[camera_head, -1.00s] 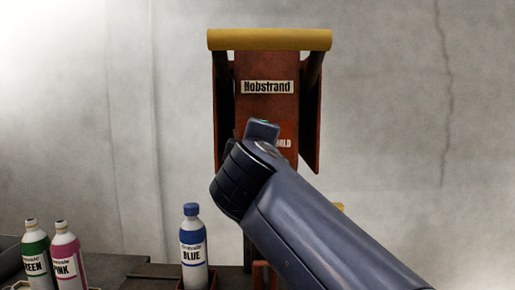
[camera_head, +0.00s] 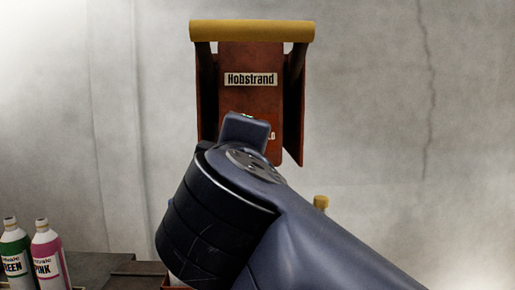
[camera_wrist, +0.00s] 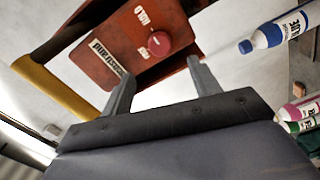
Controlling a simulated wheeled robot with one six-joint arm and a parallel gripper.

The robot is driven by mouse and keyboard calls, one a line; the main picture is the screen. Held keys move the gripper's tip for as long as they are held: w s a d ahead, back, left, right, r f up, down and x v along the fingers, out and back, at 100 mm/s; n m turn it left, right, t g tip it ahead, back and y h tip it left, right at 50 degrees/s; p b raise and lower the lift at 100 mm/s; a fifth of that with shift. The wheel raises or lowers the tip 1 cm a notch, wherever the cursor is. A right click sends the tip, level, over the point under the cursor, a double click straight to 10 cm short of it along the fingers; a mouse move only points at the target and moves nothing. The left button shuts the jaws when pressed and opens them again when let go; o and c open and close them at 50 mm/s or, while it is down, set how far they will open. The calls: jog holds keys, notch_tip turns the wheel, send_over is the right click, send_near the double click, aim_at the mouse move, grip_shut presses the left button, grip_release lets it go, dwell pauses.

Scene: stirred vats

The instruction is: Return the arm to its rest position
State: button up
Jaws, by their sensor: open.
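My arm (camera_head: 330,235) rises from the lower right of the head view and bends near the middle, its dark joint large and close. It covers the lower part of the red Hobstrand unit (camera_head: 250,100); my fingers cannot be made out there. In the wrist view my gripper (camera_wrist: 160,68) is open, its two grey fingers apart with nothing between them. The red unit, with a round red knob (camera_wrist: 160,43) and a HOLD label, shows beyond the fingers. I cannot tell how far off it is.
A yellow bar (camera_head: 252,31) tops the red unit. A green bottle (camera_head: 15,255) and a pink bottle (camera_head: 47,258) stand at lower left. A blue bottle (camera_wrist: 270,36) shows right of the fingers in the wrist view. A pale wall (camera_head: 370,90) lies behind.

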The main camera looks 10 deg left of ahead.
jog(key=shift+s, duration=0.2)
jog(key=p+x, duration=0.1)
jog(key=x, duration=1)
jog(key=shift+s, duration=0.15)
dwell(0.3)
